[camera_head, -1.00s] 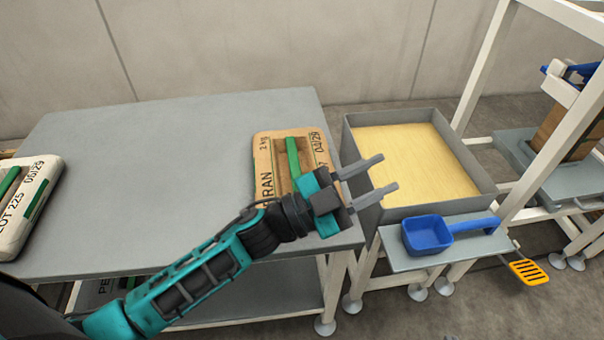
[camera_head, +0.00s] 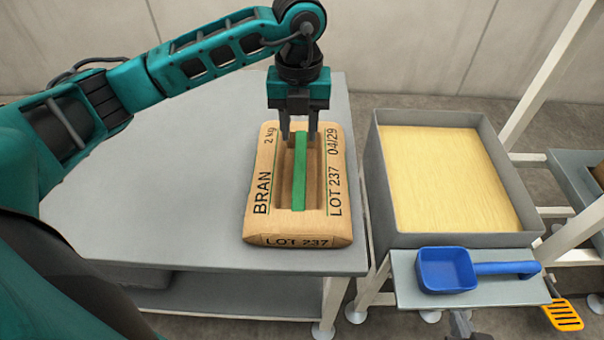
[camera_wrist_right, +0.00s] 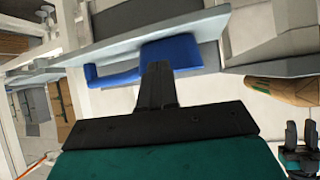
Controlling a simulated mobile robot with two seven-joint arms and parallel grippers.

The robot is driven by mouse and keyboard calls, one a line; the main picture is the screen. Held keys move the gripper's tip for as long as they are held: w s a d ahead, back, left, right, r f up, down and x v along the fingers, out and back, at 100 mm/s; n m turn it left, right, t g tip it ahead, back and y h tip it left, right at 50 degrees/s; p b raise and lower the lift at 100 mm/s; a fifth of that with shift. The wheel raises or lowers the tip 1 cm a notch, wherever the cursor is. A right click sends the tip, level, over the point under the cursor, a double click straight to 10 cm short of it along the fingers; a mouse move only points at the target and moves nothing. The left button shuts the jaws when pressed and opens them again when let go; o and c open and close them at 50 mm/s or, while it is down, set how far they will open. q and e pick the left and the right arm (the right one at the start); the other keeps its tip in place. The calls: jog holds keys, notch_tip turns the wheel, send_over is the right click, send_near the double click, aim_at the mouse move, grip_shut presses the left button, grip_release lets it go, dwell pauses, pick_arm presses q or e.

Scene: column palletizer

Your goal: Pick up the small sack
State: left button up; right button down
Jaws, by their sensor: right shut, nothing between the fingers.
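The small sack (camera_head: 267,222) is a brown bag marked BRAN, 2 kg, LOT 237, lying flat on the grey table. A green handle strip (camera_head: 299,180) runs along the recess in its top. My left gripper (camera_head: 298,135) points down at the far end of the sack, open, with its fingers on either side of the strip. I cannot tell whether they touch it. The sack also shows in the right wrist view (camera_wrist_right: 285,91). My right gripper (camera_wrist_right: 158,72) is shut and empty near the blue scoop (camera_wrist_right: 185,52); only a little of it shows at the head view's bottom edge.
The grey table (camera_head: 190,190) is clear left of the sack. To the right stands a grey bin (camera_head: 455,241) of yellow grain. In front of it, a small shelf (camera_head: 410,290) holds the blue scoop (camera_head: 445,270). An orange slotted tool (camera_head: 564,315) is at the lower right.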

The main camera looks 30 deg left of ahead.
aim_at(301, 165)
pick_arm(q)
notch_tip(301, 165, down, 11)
jog(key=shift+f+b, duration=0.15)
jog(key=shift+b, duration=0.5)
grip_shut()
dwell(1.1)
jog(key=shift+w+r, duration=0.2)
jog(key=shift+r, duration=0.1)
